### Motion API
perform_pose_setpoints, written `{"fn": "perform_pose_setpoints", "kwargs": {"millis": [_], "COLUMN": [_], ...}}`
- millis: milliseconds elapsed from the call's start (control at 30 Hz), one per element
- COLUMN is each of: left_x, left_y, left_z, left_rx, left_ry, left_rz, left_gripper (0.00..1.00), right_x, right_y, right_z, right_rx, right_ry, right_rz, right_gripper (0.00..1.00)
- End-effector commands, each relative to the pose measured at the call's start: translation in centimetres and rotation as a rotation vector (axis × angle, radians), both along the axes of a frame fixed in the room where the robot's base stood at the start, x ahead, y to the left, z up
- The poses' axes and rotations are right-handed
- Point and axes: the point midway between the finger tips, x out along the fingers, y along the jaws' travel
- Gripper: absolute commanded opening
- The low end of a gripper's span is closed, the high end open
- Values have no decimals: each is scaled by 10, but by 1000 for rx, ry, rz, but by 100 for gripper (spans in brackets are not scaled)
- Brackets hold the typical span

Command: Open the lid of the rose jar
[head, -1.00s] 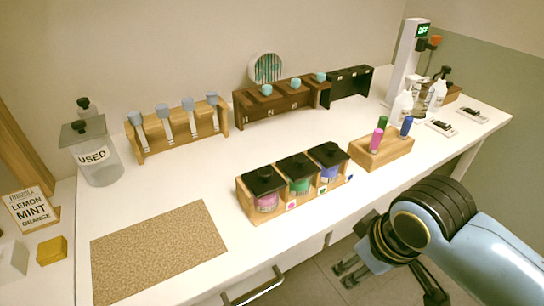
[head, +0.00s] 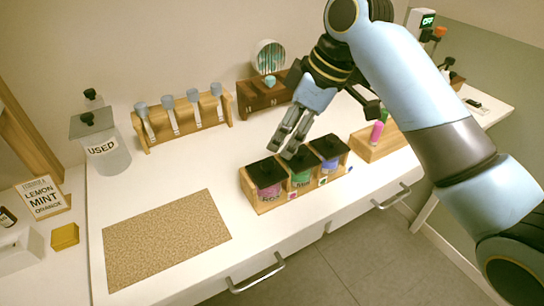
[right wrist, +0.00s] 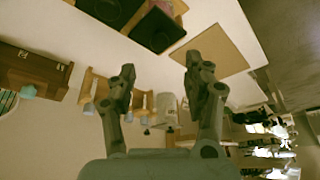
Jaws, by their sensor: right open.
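The three jars with black lids stand in a wooden holder (head: 265,205) near the table's front edge. The left jar is pink (head: 268,189), which I take as the rose jar; its lettering is too small to read. Its black lid (head: 264,172) is on and shut. My right gripper (head: 281,153) is open and empty, tilted down, just behind and above the left and middle jars, apart from the lids. In the right wrist view its fingers (right wrist: 160,68) are spread, and a black lid (right wrist: 157,31) shows beyond them at the top. My left gripper is out of view.
A cork mat (head: 165,240) lies left of the holder. A scoop rack (head: 180,128) and a dark wooden rack (head: 262,97) stand at the back. A glass jar marked USED (head: 105,155) is at the left. A marker block (head: 370,150) stands to the right. The table's middle is clear.

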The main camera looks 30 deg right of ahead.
Motion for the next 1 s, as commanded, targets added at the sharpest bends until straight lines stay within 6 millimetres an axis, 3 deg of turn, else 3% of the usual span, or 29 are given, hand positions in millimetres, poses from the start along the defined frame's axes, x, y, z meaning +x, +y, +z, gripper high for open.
{"fn": "perform_pose_setpoints", "kwargs": {"millis": [200,400,767,1000], "left_x": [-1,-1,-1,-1], "left_y": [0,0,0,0], "left_z": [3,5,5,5], "left_rx": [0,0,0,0], "left_ry": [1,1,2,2], "left_rz": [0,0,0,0], "left_gripper": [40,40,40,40], "right_x": [11,18,20,20], "right_y": [13,20,22,22], "right_z": [-41,-66,-73,-73], "right_rx": [2,0,-1,0], "right_ry": [4,2,-1,-1], "right_rz": [-3,-3,-3,-4], "right_gripper": [51,51,51,23]}}
